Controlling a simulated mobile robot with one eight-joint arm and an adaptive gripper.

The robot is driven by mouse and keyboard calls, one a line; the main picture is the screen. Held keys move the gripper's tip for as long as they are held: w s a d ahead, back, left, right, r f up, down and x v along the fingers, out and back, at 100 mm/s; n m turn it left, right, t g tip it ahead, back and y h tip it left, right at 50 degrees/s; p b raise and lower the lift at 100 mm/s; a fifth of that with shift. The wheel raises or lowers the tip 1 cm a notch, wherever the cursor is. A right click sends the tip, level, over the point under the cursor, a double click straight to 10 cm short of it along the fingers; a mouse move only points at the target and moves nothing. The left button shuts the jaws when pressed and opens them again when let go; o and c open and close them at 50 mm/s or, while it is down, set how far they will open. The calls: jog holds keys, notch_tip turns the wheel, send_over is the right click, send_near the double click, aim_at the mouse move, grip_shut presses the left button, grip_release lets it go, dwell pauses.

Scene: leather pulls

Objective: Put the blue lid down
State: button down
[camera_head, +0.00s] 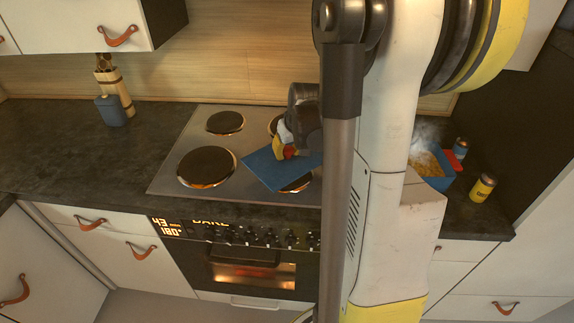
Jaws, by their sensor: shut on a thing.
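The blue lid (268,172) is a flat blue sheet, held tilted over the right part of the cooktop. My gripper (287,148) is shut on the lid near its upper right edge. The gripper's fingers show yellow and red, and my arm hides part of the lid's right side. I cannot tell whether the lid touches the cooktop. A blue pot (436,181) with pale, steaming contents stands open on the counter at the right, partly hidden by my arm.
The cooktop (165,180) has several dark round plates. A yellow can (482,188) and a small blue-topped jar (460,147) stand near the pot. A blue container (111,111) stands at the back left. The left counter (60,170) is mostly clear.

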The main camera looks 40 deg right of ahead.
aim_at(289, 158)
jog(key=shift+f+b, duration=0.85)
jog(key=shift+f, duration=1.1)
jog(key=shift+f, duration=0.2)
jog(key=c, duration=1)
grip_release()
jog(key=shift+c, duration=0.2)
jog(key=shift+r, duration=0.1)
